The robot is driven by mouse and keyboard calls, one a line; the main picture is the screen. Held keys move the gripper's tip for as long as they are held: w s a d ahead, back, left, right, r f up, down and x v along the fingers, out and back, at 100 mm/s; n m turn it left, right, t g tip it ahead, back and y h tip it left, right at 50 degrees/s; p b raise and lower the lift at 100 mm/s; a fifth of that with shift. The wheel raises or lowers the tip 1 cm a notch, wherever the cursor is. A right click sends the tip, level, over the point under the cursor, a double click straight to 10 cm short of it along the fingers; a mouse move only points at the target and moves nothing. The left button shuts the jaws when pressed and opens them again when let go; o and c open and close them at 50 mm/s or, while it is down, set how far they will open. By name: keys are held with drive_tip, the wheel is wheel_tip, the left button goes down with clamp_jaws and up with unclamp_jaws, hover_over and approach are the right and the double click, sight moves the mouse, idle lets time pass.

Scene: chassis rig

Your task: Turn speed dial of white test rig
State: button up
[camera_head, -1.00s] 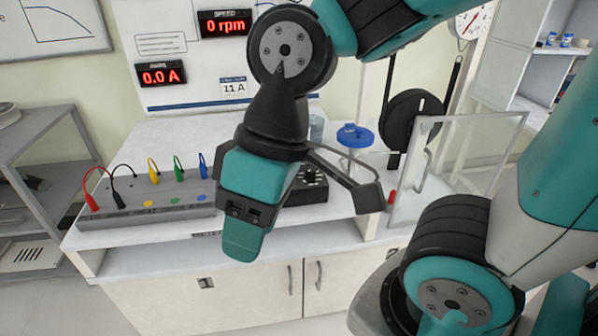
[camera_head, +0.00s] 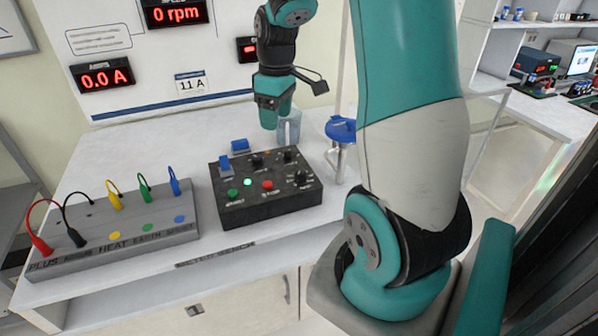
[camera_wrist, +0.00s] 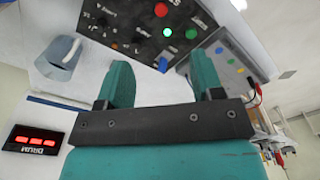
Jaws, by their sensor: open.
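The black control box (camera_head: 232,207) sits on the white bench of the rig (camera_head: 130,150). Several small black knobs show on its top, along with a blue switch, a green button and a red button. A knob at its right end (camera_head: 301,179) has printed marks around it; I cannot read which knob is the speed dial. The speed display (camera_head: 178,13) reads 0 rpm. My gripper (camera_head: 270,112) is open and empty, above and behind the box. In the wrist view its teal fingers (camera_wrist: 163,82) stand apart, with the box (camera_wrist: 135,30) beyond them, near the top edge.
A grey cylindrical vessel (camera_head: 290,130) stands close by my gripper; it also shows in the wrist view (camera_wrist: 60,58). A blue-topped stand (camera_head: 341,130) is right of the box. A grey terminal block (camera_head: 120,235) with coloured leads lies left. Bare bench lies behind the block.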

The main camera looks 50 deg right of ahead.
hover_over(300, 171)
wheel_tip(300, 171, down, 3)
drive_tip(key=shift+m, duration=0.3)
wheel_tip(300, 171, down, 16)
drive_tip(key=shift+f, duration=0.2)
drive_tip(key=c, duration=0.9)
